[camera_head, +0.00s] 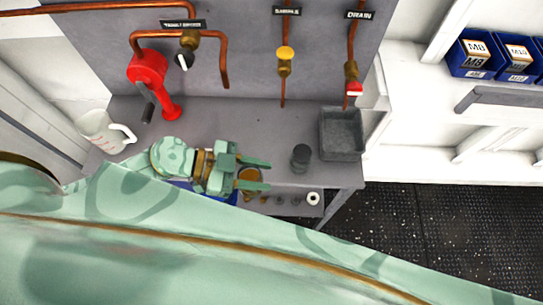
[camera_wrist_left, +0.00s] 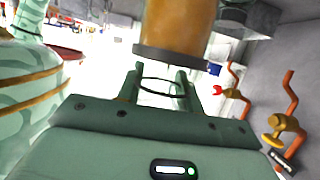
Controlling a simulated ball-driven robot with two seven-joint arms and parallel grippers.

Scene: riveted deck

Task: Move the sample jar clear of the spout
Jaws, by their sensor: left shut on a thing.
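The sample jar (camera_head: 250,175) is amber and shows between the fingers of my left gripper (camera_head: 266,174), near the bench's front edge. In the left wrist view the amber jar (camera_wrist_left: 178,25) has a dark rim. The left gripper (camera_wrist_left: 160,86) is shut on the jar there, with a thin dark loop between its fingers. The copper sample spout (camera_head: 283,100) hangs under a yellow-handled valve (camera_head: 285,54). In the head view the jar is in front of the spout and to its left, apart from it. Whether the jar touches the bench is hidden. My right gripper is out of view.
A dark cylinder (camera_head: 300,157) stands right of my gripper. A grey tray (camera_head: 341,148) sits under the drain pipe at the bench's right. A red pump (camera_head: 150,80) and white jug (camera_head: 103,132) are at the left. The bench middle is clear.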

